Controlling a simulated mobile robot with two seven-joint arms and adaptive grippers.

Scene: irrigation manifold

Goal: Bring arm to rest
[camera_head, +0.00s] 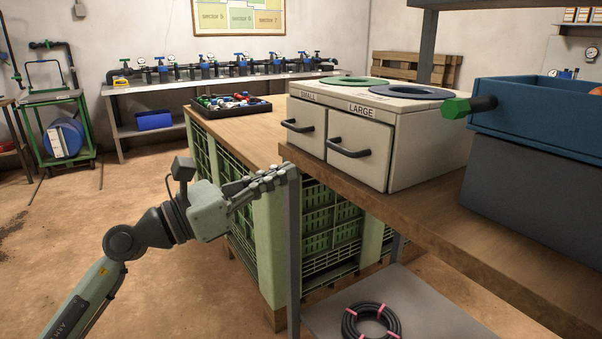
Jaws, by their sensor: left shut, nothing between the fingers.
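My left arm comes in from the lower left in the head view. Its left gripper (284,174) is shut and holds nothing. The gripper points right, with its fingertips in front of the near corner of the wooden worktable (425,225), close to the table's grey leg. I cannot tell whether the fingertips touch the leg or table edge. My right gripper is not in view.
A beige unit (403,147) with drawers marked SMALL and LARGE stands on the worktable. A blue bin (545,115) sits at the right on a grey box. Green crates (330,222) stand behind the gripper. A black hose coil (370,322) lies on the lower shelf.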

